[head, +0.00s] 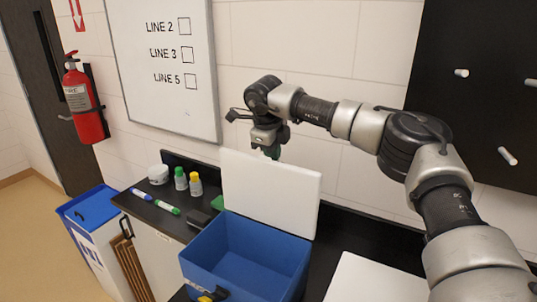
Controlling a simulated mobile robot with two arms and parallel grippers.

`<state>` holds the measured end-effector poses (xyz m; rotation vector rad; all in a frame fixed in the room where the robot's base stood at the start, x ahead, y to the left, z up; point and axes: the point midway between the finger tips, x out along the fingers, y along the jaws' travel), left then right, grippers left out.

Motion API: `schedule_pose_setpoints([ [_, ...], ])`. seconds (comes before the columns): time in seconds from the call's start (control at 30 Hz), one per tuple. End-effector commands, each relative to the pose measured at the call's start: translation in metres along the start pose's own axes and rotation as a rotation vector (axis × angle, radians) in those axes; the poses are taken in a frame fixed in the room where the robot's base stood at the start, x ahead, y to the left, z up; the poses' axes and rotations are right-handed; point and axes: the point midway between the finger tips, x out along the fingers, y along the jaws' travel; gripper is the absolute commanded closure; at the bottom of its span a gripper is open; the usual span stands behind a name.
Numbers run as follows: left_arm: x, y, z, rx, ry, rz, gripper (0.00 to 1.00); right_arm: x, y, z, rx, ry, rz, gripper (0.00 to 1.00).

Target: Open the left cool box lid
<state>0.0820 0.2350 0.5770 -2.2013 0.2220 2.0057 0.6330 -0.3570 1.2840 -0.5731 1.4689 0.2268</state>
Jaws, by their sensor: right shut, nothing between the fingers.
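The left cool box (247,252) is a blue open-topped box on the dark counter, and its inside looks empty. Its white lid (272,190) stands up steeply at the back of the box, so the box is open. My right gripper (272,152) points down at the lid's top edge, near its middle. It is shut with nothing in it, and its tips are partly hidden by the lid, so I cannot tell whether they touch it. My left gripper is not in view.
A flat white panel (375,280) lies at the lower right, partly behind my right arm. Bottles (188,183), a white tub (158,174) and markers (166,208) stand or lie on the counter left of the box. A whiteboard (165,110) hangs behind. Pegs stick out at upper right.

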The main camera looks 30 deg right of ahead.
Motion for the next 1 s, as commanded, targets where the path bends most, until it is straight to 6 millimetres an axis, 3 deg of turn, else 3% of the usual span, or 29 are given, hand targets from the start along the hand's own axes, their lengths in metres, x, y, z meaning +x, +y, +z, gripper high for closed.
schedule_pose_setpoints([
  [0.37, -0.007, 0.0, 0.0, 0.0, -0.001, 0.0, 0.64, -0.009, 0.001, 0.001, -0.003, 0.002, 0.001, 1.0],
  [0.8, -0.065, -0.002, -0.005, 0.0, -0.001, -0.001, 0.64, -0.09, -0.001, 0.013, -0.01, -0.002, -0.001, 1.0],
  [1.0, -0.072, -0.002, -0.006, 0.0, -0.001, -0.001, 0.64, -0.104, 0.0, 0.015, -0.012, -0.002, -0.001, 1.0],
])
